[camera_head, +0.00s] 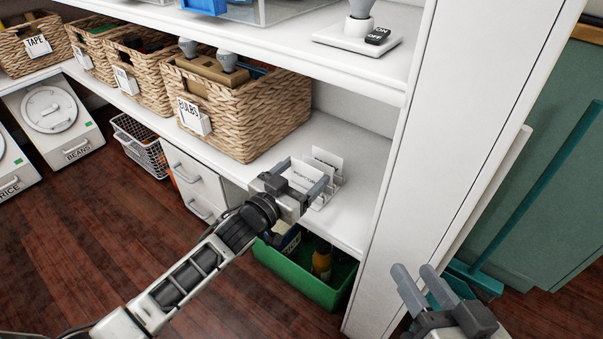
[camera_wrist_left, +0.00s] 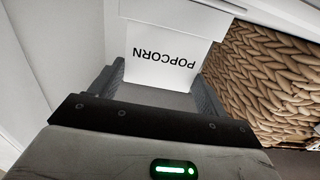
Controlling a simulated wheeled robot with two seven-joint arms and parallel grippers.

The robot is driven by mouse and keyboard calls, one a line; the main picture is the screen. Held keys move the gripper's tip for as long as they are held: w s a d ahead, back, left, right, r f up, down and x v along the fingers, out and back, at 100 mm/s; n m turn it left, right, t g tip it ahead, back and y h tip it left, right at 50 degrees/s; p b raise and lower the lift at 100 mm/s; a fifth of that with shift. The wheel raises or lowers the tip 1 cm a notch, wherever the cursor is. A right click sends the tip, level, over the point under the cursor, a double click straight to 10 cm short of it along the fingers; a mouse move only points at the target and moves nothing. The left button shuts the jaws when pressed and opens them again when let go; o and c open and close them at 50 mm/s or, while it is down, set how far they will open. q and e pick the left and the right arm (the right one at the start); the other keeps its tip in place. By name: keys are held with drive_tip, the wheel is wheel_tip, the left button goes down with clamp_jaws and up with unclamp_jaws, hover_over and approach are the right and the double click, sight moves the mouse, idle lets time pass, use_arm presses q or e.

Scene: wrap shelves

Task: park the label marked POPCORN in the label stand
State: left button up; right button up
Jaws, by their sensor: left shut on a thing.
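My left gripper (camera_head: 298,180) is shut on the white POPCORN label (camera_head: 304,174) above the lower shelf's front edge. In the left wrist view the POPCORN label (camera_wrist_left: 164,58) is between the two fingers (camera_wrist_left: 160,85), its black print upside down. The small white label stand (camera_head: 338,181) is on the shelf just behind the gripper, with a white card standing in it. The gripper and label partly hide the stand. I cannot tell whether the label touches it. My right gripper (camera_head: 427,281) is empty, with a gap between its fingers, at the lower right.
A wicker BULBS basket (camera_head: 255,115) stands left of the stand. The upper shelf (camera_head: 350,65) overhangs behind, and a white upright panel (camera_head: 445,150) closes the right side. A green crate (camera_head: 305,283) is on the floor below. Bare shelf (camera_head: 352,222) shows right of the stand.

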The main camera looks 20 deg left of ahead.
use_arm(q)
drive_tip(key=shift+f+b, duration=0.5)
drive_tip(key=shift+f, duration=0.4)
use_arm(e)
drive_tip(key=shift+f, duration=0.45)
use_arm(q)
drive_tip(key=o, duration=1)
drive_tip(key=p+v, duration=0.4)
drive_tip(key=v, duration=1.2)
drive_tip(key=shift+p, duration=0.35)
use_arm(e)
drive_tip(key=shift+s+d+f+n+g+h, duration=0.35)
drive_tip(key=shift+d+f+n+g+h, duration=0.25)
drive_tip(key=shift+f+n+g+h, duration=0.1)
use_arm(q)
drive_tip(key=shift+r, duration=0.1)
use_arm(e)
drive_tip(key=shift+r, duration=0.1)
